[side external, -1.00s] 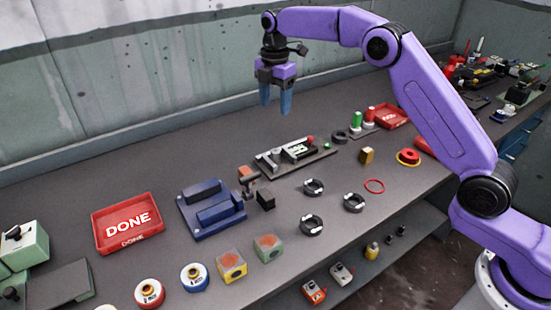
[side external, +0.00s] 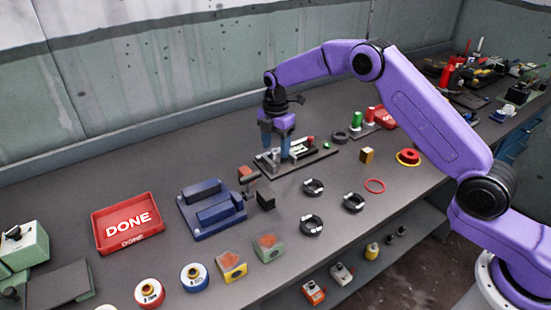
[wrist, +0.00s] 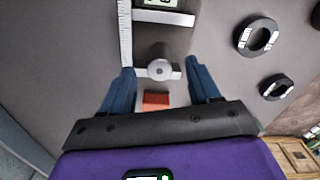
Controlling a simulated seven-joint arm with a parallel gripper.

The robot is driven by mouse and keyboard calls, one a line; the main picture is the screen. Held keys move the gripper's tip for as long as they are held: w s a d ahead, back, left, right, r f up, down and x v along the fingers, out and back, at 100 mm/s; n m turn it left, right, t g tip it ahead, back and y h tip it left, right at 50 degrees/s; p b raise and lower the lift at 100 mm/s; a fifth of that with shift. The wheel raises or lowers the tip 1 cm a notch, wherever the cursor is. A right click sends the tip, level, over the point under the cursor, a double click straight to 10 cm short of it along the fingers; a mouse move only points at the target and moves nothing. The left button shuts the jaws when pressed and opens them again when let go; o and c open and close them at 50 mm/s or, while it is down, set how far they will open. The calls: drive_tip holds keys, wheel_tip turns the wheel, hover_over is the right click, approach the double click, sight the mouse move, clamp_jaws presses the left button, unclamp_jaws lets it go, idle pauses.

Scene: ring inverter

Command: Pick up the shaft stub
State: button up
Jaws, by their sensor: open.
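A small round grey metal piece (wrist: 158,69), which looks like the shaft stub seen end-on, stands at the near end of the measuring board (side external: 322,155), against a pale bar. In the wrist view it lies between the two blue fingers, with a gap on both sides. My gripper (side external: 275,151) is open and low over the left end of the board. In the side view the fingers hide most of this spot. I cannot tell whether the fingertips are level with the piece.
An orange-red block (wrist: 156,98) lies close by, below the grey piece in the wrist view. A blue fixture (side external: 212,208) and a red DONE tray (side external: 103,243) stand to the left. Several black rings (side external: 312,223) lie in front. Bare table separates the rings and the board.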

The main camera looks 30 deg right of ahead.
drive_tip(key=shift+f, duration=0.9)
clamp_jaws()
